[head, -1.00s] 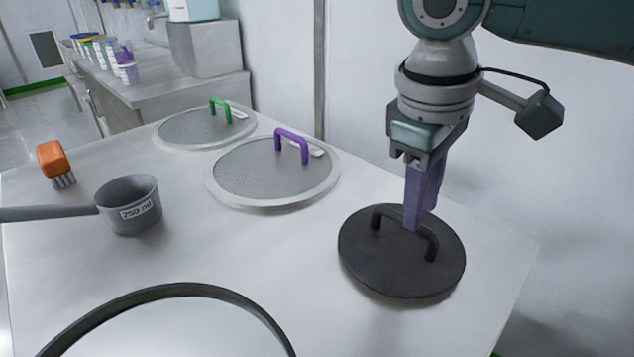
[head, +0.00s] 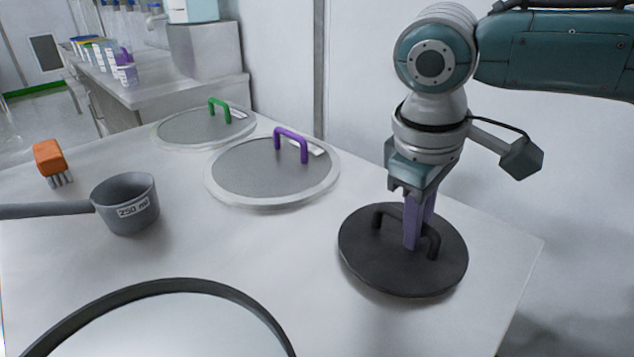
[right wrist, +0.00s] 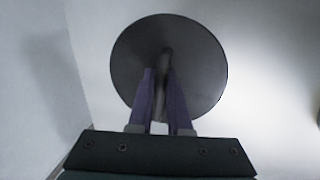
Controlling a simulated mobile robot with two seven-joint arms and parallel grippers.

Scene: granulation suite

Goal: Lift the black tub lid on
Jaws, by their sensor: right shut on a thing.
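In the right wrist view the fingers (right wrist: 160,80) sit on either side of the handle. At the front left is a round tub (head: 190,287) with a dark rim and pale inside, only partly in view. My left gripper is not in view.
A grey 250 ml scoop (head: 128,205) stands at the left, its handle running out of view. An orange brush (head: 50,160) lies behind it. Two mesh discs, with a purple handle (head: 291,145) and a green handle (head: 219,108), lie farther back. A wall stands behind.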

